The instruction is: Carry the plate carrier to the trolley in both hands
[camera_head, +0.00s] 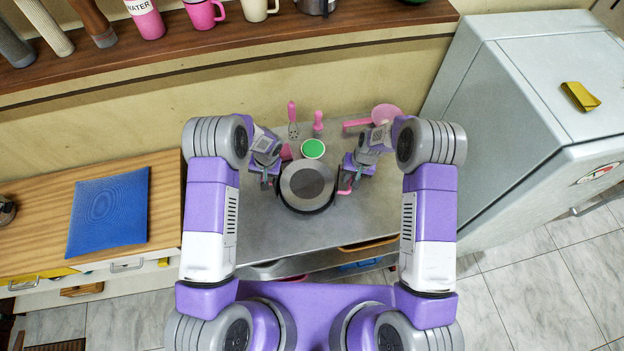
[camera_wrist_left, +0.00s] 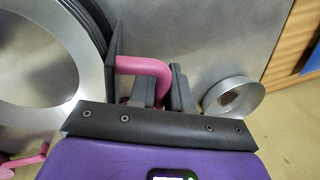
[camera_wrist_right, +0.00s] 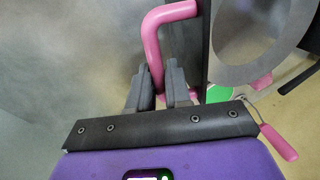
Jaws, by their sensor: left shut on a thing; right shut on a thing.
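The plate carrier (camera_head: 307,202) is a round black holder with a grey plate in it and a pink handle on each side. It is level between my grippers, over a grey metal top (camera_head: 262,235); I cannot tell whether it touches that top. My left gripper (camera_head: 268,181) is shut on the left pink handle, which shows in the left wrist view (camera_wrist_left: 150,66). My right gripper (camera_head: 349,184) is shut on the right pink handle, which shows in the right wrist view (camera_wrist_right: 154,40). I cannot tell whether the metal top is the trolley.
Behind the carrier are a green-topped round item (camera_head: 313,148), pink-handled utensils (camera_head: 292,112) and a pink pan (camera_head: 386,113). A wooden counter with a blue mat (camera_head: 110,212) stands left. A tall pale cabinet (camera_head: 530,110) stands right. Tiled floor is clear at lower right.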

